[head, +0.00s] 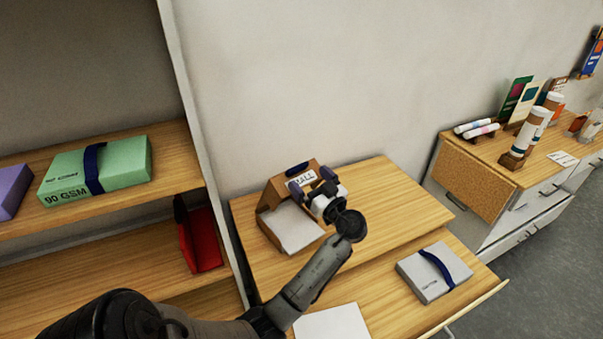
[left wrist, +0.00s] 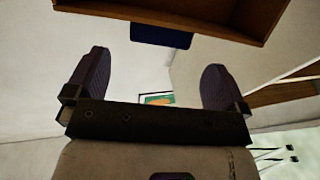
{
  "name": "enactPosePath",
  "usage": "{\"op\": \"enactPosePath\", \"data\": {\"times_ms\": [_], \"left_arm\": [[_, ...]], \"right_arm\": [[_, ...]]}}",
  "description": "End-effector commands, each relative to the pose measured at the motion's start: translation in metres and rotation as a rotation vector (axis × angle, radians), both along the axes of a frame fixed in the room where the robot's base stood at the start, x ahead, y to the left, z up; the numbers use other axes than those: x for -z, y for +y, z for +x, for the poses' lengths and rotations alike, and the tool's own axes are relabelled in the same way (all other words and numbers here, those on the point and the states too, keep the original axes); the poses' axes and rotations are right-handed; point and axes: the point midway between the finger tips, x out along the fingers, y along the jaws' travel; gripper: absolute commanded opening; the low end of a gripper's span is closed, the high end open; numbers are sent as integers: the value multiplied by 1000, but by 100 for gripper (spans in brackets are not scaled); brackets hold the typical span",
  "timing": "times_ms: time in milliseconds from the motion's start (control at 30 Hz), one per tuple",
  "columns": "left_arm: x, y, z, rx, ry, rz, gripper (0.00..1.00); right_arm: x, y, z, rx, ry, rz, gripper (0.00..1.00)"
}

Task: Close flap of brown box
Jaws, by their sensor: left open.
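The brown box (head: 268,198) stands on the wooden table with its top open, and white paper (head: 293,227) shows inside. Its brown flap stands raised at the back right, with a white label (head: 301,178) and a dark blue tab (head: 297,169). My left gripper (head: 317,185) is open in front of the flap and hides part of it; contact cannot be told. In the left wrist view the open fingers (left wrist: 155,85) have nothing between them. The blue tab (left wrist: 161,36) and a brown board edge (left wrist: 190,12) lie beyond the fingertips. My right gripper is not in view.
A grey package with a blue band (head: 434,272) and a white sheet (head: 333,322) lie on the nearer table surface (head: 385,290). A shelf (head: 115,245) with a green package (head: 95,172) and a red holder (head: 201,238) stands at left. A cork-sided cabinet (head: 468,187) stands at right.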

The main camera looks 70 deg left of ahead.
Motion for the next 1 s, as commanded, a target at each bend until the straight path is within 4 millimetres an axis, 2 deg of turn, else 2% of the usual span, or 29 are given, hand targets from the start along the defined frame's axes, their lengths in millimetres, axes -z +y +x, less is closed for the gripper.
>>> {"op": "enactPosePath", "data": {"times_ms": [33, 200, 400, 600, 933, 1000], "left_arm": [[5, -11, 3, 2, -1, -2, 100], [12, -40, 10, 1, -1, -1, 100], [17, -65, 15, 0, 0, -1, 100], [18, -76, 18, 0, 1, 1, 100], [18, -78, 18, 0, 0, 1, 100], [16, -78, 18, 0, -3, 1, 93]], "right_arm": [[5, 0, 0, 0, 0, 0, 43], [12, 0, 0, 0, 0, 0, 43], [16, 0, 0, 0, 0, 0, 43], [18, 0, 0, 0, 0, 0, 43], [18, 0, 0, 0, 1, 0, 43], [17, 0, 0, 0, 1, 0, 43]]}}
